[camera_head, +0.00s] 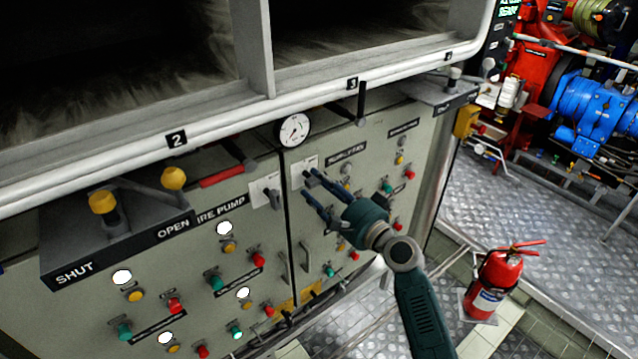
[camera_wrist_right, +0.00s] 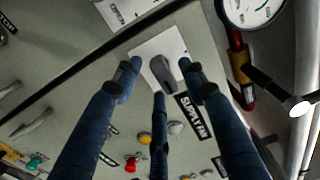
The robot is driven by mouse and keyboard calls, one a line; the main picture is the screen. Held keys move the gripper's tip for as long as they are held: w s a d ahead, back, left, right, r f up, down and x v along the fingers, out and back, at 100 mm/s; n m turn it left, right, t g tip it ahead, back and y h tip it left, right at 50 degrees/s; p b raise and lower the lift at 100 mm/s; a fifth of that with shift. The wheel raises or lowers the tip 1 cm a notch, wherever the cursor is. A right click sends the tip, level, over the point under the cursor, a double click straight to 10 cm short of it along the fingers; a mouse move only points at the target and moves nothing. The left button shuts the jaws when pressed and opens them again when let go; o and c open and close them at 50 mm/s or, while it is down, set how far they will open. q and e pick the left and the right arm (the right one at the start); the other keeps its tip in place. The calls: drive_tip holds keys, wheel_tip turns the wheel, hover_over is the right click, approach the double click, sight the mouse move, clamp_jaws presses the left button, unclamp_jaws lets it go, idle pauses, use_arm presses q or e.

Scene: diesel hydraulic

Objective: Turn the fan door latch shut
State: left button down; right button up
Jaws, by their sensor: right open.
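The fan door latch is a short dark handle (camera_wrist_right: 164,74) on a white plate (camera_wrist_right: 163,45), beside the "SUPPLY FAN" label (camera_wrist_right: 193,117). In the head view its plate (camera_head: 303,167) is on the upper left corner of the right panel door, and the handle is mostly hidden by my fingers. My right gripper (camera_head: 309,182) is open and reaches to the plate. In the wrist view the blue fingers of my right gripper (camera_wrist_right: 160,76) stand on both sides of the handle, with a third below it. I cannot tell whether they touch it. My left gripper is not in view.
A similar latch (camera_head: 273,198) is on the left door. A round gauge (camera_head: 293,130) and a white rail (camera_head: 230,115) run close above. Buttons and lamps cover both doors. A red fire extinguisher (camera_head: 494,280) stands on the floor at right.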

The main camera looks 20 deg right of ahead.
drive_tip(key=shift+w, duration=0.2)
drive_tip(key=shift+c, duration=0.3)
clamp_jaws()
